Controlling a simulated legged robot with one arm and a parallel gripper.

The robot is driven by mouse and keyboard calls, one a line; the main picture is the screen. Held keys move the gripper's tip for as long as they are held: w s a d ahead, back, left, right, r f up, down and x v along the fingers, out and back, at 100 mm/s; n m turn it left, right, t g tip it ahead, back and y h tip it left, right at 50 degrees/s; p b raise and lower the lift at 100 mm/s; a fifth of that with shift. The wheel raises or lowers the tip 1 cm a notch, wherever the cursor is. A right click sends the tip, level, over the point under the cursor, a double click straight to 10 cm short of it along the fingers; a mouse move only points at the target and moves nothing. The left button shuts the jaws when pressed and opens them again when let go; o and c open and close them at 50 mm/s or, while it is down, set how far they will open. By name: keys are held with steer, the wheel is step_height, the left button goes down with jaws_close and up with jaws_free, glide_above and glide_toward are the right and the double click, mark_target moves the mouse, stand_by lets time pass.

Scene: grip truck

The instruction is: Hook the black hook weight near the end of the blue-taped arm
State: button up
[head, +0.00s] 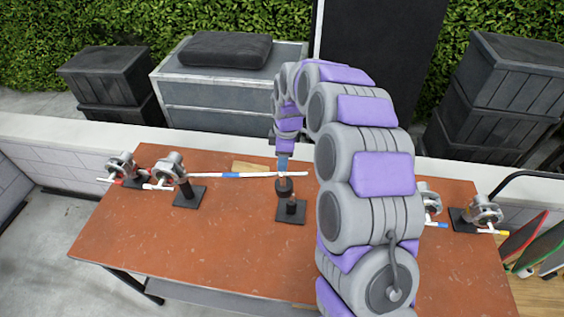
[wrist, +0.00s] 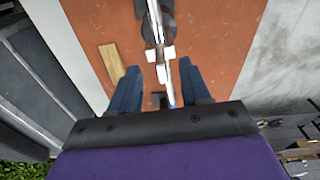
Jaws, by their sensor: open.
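The blue-taped arm (head: 230,175) is a thin white rod reaching right from a grey clamp head (head: 168,168) on a black base. In the wrist view the rod (wrist: 171,80) passes between my fingers. The black hook weight (head: 284,186) is a small dark cylinder just below the rod near its right end. It appears to hang there, but the hook contact is too small to make out. My gripper (head: 283,167) points down directly above the weight. Its blue fingers (wrist: 160,80) are apart, one each side of the rod.
A black plate with a black cylinder (head: 291,206) stands just below the weight on the brown table (head: 180,245). Other clamp heads stand at the far left (head: 121,165) and right (head: 484,210). A wood piece (head: 250,166) lies behind the rod. The front left table is clear.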

step_height(320, 180, up, 15)
steer(key=d, duration=0.1)
steer(key=shift+s+f, duration=0.1)
steer(key=shift+f, duration=0.05)
stand_by(0.8)
